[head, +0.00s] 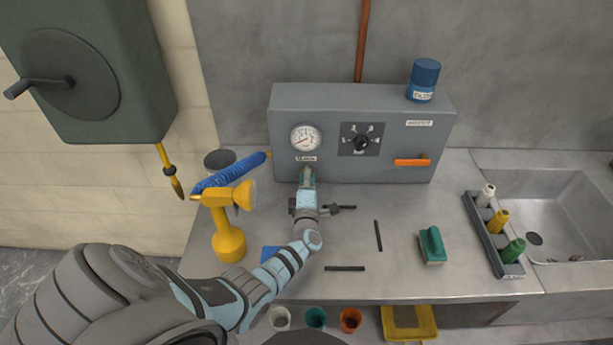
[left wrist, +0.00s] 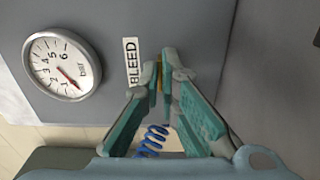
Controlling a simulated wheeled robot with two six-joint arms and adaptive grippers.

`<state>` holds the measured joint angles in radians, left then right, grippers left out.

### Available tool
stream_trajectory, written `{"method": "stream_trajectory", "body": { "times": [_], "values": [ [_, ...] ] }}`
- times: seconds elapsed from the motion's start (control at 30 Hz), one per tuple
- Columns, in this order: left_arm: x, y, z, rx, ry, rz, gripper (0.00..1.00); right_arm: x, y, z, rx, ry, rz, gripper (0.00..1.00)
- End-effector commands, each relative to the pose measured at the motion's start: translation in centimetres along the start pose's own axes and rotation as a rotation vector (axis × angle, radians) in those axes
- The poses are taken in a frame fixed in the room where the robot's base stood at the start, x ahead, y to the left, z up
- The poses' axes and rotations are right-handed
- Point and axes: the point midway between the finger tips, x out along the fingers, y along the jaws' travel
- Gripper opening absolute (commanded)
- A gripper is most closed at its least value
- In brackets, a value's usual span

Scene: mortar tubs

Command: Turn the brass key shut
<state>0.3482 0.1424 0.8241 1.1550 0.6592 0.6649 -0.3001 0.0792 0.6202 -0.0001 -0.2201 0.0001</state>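The grey box (head: 381,163) on the bench carries a round pressure gauge (head: 306,138), which also shows in the left wrist view (left wrist: 65,65). Beside the gauge is a label reading BLEED (left wrist: 132,62). My left gripper (head: 307,172) is at the box front just below that label. In the left wrist view its teal fingers (left wrist: 161,72) close in on a small sliver of brass (left wrist: 160,76), apparently the brass key. The fingers hide most of it, so its angle cannot be told. My right gripper is not in view.
The box also has a black dial (head: 361,141), an orange handle (head: 411,162) and a blue canister (head: 423,79) on top.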

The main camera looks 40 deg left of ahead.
Motion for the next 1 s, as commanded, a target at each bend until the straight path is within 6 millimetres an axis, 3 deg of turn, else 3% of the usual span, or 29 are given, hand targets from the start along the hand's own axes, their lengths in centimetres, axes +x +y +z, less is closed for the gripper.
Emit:
{"method": "stream_trajectory", "body": {
  "times": [0.4, 0.57, 0.87, 1.0],
  "values": [
    [0.0, 0.0, 0.0, 0.011, 0.001, 0.001, 0.00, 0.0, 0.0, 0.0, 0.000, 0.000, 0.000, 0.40],
    [0.0, 0.0, 0.0, 0.010, 0.000, 0.000, 0.23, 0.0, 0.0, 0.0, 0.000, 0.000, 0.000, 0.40],
    [-0.1, 0.0, 0.0, 0.009, 0.000, 0.000, 0.23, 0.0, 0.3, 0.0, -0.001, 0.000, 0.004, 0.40],
    [-1.7, -0.1, 0.0, 0.008, -0.001, 0.001, 0.23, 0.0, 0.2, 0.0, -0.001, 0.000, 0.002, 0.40]
  ]
}}
